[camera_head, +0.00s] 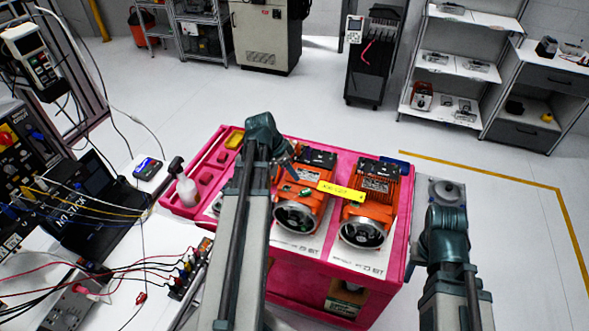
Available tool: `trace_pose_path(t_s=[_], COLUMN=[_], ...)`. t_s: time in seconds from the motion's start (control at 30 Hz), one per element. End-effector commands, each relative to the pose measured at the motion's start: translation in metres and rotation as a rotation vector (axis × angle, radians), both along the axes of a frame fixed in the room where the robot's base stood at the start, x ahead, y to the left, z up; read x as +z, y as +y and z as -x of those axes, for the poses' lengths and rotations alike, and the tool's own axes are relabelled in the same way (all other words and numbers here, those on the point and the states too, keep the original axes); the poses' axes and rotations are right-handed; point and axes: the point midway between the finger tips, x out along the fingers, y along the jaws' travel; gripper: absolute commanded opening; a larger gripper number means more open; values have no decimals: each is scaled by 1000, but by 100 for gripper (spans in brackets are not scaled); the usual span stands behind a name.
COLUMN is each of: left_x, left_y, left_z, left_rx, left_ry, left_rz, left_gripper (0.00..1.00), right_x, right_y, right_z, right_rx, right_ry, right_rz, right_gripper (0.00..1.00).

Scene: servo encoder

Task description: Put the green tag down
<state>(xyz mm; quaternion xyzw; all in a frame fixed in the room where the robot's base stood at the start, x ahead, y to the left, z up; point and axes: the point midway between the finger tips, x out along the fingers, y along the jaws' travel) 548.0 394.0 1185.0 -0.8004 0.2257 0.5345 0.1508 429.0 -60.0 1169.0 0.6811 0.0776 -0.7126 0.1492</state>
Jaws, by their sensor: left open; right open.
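Two orange motors sit side by side on the pink cart (290,275), a left motor (308,200) and a right motor (372,205). A small green patch (305,192), which looks like the green tag, shows on the left motor's upper side; it is too small to tell its outline. A yellow tag (341,190) with dark lettering lies across the gap between the motors. My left gripper (288,172) is open over the left motor's left side, close to the green patch. My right gripper (445,212) is open beside the cart's right edge, away from the motors.
A pink tray section (205,172) forms the cart's left side. Shelves (465,70) stand at the back right. The floor behind the cart is clear.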

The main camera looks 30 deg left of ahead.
Motion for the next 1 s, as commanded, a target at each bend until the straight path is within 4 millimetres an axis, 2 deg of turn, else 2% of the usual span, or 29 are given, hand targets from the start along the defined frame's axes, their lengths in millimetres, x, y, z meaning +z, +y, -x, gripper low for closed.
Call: trace_pose_path(t_s=[0.27, 0.37, 0.47, 0.57, 0.6, 0.7, 0.8, 0.9, 1.0], left_x=[-1, -2, -5, -10, -11, -14, -16, -17, -17], left_y=[-1, -18, -61, -119, -143, -195, -241, -278, -304], left_z=[0, 0, 1, 8, 13, 30, 51, 73, 92], left_rx=[0, -2, 0, 16, 25, 55, 93, 134, 173], left_ry=[1, 23, 80, 162, 194, 266, 322, 355, 370], left_rz=[0, 4, 6, -6, -17, -55, -105, -160, -207], left_gripper=[43, 43, 43, 43, 43, 43, 43, 43, 43], right_x=[0, 0, 0, 0, 0, 0, 0, 0, 0], right_y=[0, 0, 0, 0, 0, 0, 0, 0, 0], right_z=[0, 0, 0, 0, 0, 0, 0, 0, 0], right_rx=[0, 0, 0, 0, 0, 0, 0, 0, 0], right_ry=[0, 0, 0, 0, 0, 0, 0, 0, 0], right_rz=[0, 0, 0, 0, 0, 0, 0, 0, 0], right_gripper=[53, 53, 53, 53, 53, 53, 53, 53, 53])
